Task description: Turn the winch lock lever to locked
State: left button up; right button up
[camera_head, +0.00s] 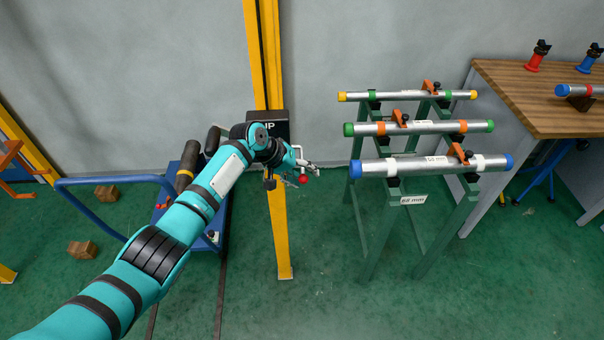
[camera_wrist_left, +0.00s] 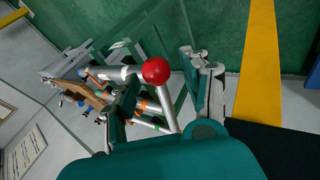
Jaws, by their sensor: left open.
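The winch lock lever shows as a red ball knob (camera_head: 303,180) beside the yellow post (camera_head: 282,235), below a black box lettered "UP" (camera_head: 283,124). In the left wrist view the red knob (camera_wrist_left: 156,70) tops a pale metal rod (camera_wrist_left: 168,110). My left gripper (camera_head: 306,170) is open at the lever, its fingers close around the knob's height. In the left wrist view the rod stands in front of the gripper, apparently between its fingers; I cannot tell whether they touch it. My arm and gripper hide the winch body. My right gripper is not in view.
Green stands hold several capped pipes (camera_head: 420,126) to the right of the gripper. A wooden workbench (camera_head: 530,90) stands at far right. A blue cart (camera_head: 190,185) with cylinders is behind my left arm.

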pick_arm(q)
jog(key=shift+w, duration=0.1)
jog(key=v, duration=1.2)
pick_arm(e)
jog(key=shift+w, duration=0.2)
pick_arm(q)
jog(key=shift+f, duration=0.1)
